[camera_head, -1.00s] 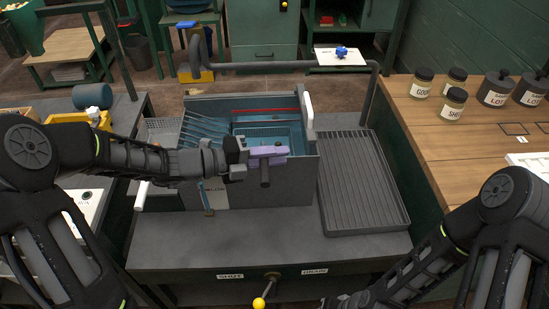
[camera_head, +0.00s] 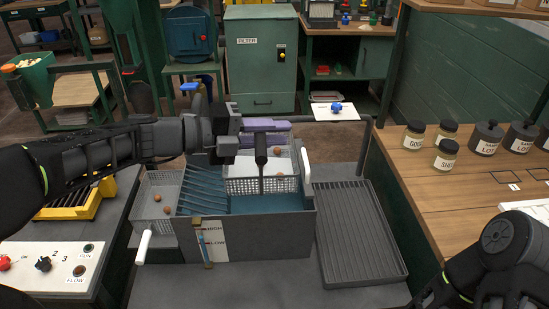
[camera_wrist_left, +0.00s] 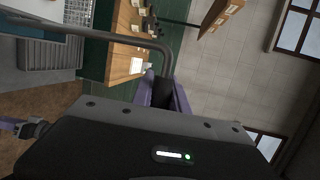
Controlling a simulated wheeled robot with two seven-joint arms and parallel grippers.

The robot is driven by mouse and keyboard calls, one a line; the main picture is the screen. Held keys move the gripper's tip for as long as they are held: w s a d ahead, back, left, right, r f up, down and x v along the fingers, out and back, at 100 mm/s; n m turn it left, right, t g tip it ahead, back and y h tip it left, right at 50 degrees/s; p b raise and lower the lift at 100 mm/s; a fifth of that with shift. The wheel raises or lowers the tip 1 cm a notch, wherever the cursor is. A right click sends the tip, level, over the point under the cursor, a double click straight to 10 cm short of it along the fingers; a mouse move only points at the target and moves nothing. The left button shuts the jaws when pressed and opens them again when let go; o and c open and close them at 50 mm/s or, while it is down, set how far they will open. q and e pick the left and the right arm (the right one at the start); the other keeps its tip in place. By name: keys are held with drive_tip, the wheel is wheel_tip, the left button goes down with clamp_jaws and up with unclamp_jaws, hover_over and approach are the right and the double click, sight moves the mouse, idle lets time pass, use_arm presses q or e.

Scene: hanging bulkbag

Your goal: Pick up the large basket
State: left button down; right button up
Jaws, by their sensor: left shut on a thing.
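The large basket (camera_head: 240,186) is a pale perforated tray with a black upright handle (camera_head: 262,160). It hangs in the middle of the grey tank (camera_head: 265,237), its lower part near the blue water level. A few brown balls show in and behind it. My left gripper (camera_head: 268,127), with purple fingers, is above the tank and shut on the top of that handle. In the left wrist view the purple fingers (camera_wrist_left: 177,98) close around a dark bar. My right arm comes in at the lower right; its gripper is out of frame.
A smaller perforated basket (camera_head: 147,208) with brown balls sits left of the tank. A ribbed drain tray (camera_head: 358,235) lies empty to the right. A grey pipe (camera_head: 367,150) with a white card runs behind. Jars (camera_head: 445,153) stand on the wooden bench.

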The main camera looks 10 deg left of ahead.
use_arm(q)
drive_tip(key=shift+r, duration=2)
